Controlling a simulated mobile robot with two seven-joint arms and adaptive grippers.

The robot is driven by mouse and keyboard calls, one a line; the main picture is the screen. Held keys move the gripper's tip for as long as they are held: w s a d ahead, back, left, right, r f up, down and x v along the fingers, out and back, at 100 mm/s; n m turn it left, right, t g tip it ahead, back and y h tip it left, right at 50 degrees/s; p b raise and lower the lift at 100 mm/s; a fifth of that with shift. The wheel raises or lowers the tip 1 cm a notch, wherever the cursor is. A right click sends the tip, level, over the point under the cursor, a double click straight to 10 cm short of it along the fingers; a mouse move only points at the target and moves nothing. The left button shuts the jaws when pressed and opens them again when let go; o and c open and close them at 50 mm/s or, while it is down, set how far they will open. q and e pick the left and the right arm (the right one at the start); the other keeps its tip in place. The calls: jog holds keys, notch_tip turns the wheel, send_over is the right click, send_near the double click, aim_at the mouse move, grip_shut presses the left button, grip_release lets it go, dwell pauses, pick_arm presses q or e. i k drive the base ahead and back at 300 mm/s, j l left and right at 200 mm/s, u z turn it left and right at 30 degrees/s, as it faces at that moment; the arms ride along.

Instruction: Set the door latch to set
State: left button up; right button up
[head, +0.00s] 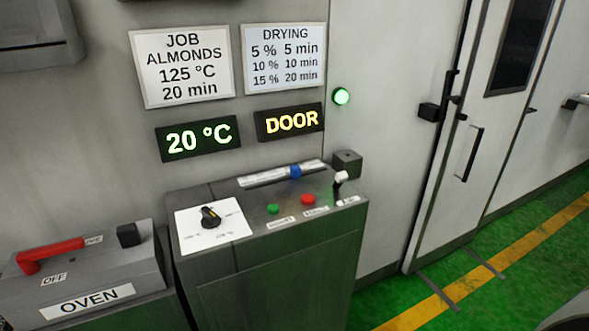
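A small lever with a white tip (341,178) stands at the right end of the grey control console (280,270), tilted a little to the right. A small label (348,201) lies in front of it, too small to read. A dark block (347,163) sits right behind the lever. The white door (455,150) on the right looks shut, with a dark latch-like block (430,112) at its left edge and a bar handle (470,153). I cannot tell which of these is the door latch. Neither gripper shows.
An oven box (85,275) with a red lever stands left.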

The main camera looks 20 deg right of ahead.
aim_at(456, 101)
jog(key=z, duration=1.55)
jog(key=u, duration=0.35)
jog(key=i+l+u, duration=0.1)
jog(key=u, duration=0.3)
jog(key=l+u, duration=0.15)
jog(key=u, duration=0.2)
jog(key=l+u, duration=0.35)
jog(key=i+l+u, duration=0.1)
jog(key=l+u, duration=0.25)
jog(key=l, duration=0.2)
jog(key=l+u, duration=0.15)
jog(key=l, duration=0.35)
jog(key=k+l+u, duration=0.15)
jog(key=l, duration=0.3)
jog(key=k+l, duration=0.1)
jog(key=l, duration=1.4)
jog(key=k+u, duration=0.05)
